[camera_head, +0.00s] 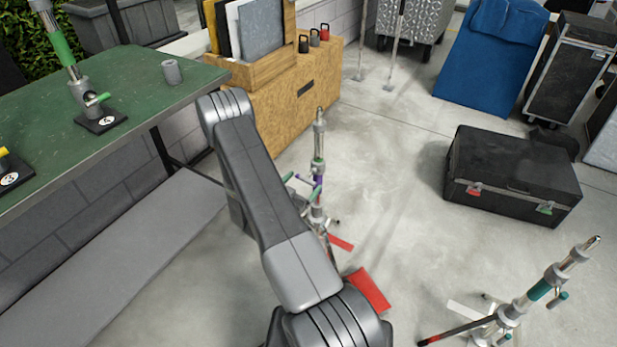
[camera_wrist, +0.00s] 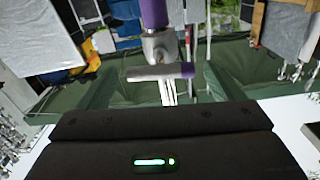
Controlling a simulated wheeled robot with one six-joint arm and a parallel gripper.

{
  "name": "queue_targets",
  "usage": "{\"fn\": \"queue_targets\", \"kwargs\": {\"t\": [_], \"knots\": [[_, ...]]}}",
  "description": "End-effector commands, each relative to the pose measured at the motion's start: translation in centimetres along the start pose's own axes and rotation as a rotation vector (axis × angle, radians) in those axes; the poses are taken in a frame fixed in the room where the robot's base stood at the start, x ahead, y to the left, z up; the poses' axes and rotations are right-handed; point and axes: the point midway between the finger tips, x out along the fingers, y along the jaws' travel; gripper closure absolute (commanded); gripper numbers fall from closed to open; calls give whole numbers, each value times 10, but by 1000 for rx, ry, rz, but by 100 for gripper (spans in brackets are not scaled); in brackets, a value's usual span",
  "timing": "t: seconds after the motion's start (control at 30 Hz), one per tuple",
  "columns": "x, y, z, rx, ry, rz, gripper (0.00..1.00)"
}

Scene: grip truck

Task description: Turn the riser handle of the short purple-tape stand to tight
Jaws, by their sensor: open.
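The short purple-tape stand (camera_head: 317,188) stands on the floor in the head view, partly hidden behind my arm. In the wrist view its purple-taped tube (camera_wrist: 153,12) hangs into the top of the picture above a grey metal collar (camera_wrist: 159,46). A grey bar handle with a purple end (camera_wrist: 160,73) lies crosswise under the collar. My gripper (camera_wrist: 160,122) shows as a dark housing with a green light at the bottom of the wrist view. It is open and the handle is beyond its edge, apart from the housing.
A green table (camera_head: 150,85) with a numbered stand (camera_head: 85,98) is at the left. A wooden cabinet (camera_head: 285,115) stands behind the purple-tape stand. A black case (camera_head: 510,175) and a teal-tape stand (camera_head: 540,290) are at the right. Open floor lies between.

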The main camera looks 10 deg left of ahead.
Motion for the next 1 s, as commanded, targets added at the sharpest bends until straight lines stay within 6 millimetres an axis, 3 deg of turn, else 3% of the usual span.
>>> {"fn": "queue_targets", "kwargs": {"t": [0.1, 0.27, 0.63, 0.87, 1.0], "knots": [[21, 1, 0, 2, 1, 3, 13], [37, 0, 0, 1, 0, 1, 13], [42, 0, 0, 0, -1, 0, 13], [41, 0, 0, 0, -1, 0, 57], [41, 0, 0, 3, -1, 0, 57]]}}
